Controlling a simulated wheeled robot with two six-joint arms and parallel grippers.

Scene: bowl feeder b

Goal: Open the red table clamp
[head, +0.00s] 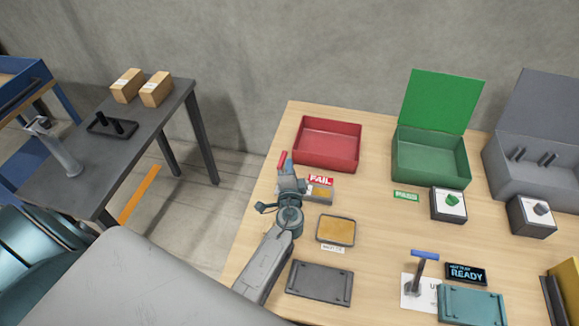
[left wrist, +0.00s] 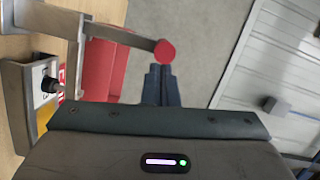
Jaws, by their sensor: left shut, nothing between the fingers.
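The red table clamp shows in the left wrist view as a grey lever with a round red grip end (left wrist: 166,51), and a grey bracket at the left. In the head view its red handle (head: 282,160) stands just beyond my left gripper (head: 287,174), beside the red FAIL label. The gripper and arm hide most of the clamp there. My left gripper is shut and empty. In the left wrist view its fingertips (left wrist: 163,69) are close to the red end; I cannot tell whether they touch. My right gripper is not in view.
A red bin (head: 328,145) and an open green bin (head: 432,160) stand behind. A yellow-topped tray (head: 336,230) and dark plate (head: 320,283) lie to the right of my arm. A blue-handled clamp (head: 424,256) stands further right. Floor lies beyond the table's left edge.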

